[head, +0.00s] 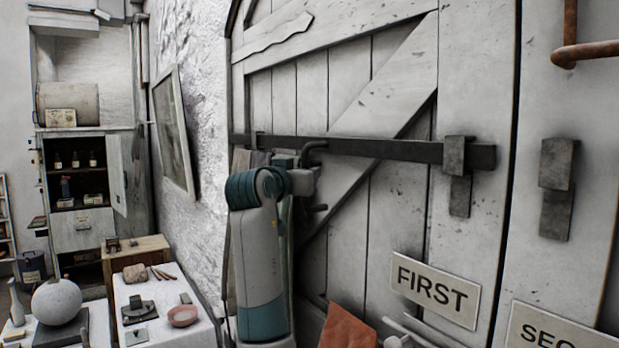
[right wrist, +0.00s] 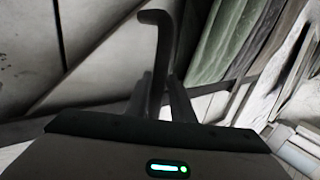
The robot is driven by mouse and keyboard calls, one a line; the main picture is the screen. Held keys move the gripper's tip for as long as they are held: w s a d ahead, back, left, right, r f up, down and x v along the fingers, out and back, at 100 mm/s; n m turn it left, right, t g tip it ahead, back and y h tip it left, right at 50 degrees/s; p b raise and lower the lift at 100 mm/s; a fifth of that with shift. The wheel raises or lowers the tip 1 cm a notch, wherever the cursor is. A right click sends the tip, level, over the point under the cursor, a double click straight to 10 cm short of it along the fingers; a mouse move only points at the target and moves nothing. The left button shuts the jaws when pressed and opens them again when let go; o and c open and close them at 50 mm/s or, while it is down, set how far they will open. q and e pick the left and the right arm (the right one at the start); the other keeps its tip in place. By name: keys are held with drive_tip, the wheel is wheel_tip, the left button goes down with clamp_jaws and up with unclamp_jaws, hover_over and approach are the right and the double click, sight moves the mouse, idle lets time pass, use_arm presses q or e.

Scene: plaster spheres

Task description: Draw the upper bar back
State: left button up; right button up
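The upper bar (head: 390,150) is a long dark metal bar lying level across the white plank door (head: 405,220). Its right end passes through a dark bracket (head: 459,155) and stops short of the door's right edge. A bent dark handle (head: 313,147) stands out from the bar, and shows in the right wrist view (right wrist: 155,45). My right gripper (right wrist: 161,85) has its two dark fingers on either side of this handle; whether they press on it is unclear. My left gripper is not in view.
An empty second bracket (head: 556,190) is on the panel right of the gap. A FIRST sign (head: 435,289) and a SECOND sign, partly cut off (head: 560,330), sit low. Left are a white table (head: 180,335) with small objects and a plaster sphere (head: 56,301).

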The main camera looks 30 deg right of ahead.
drive_tip(key=b+v, duration=0.6)
drive_tip(key=v, duration=0.9)
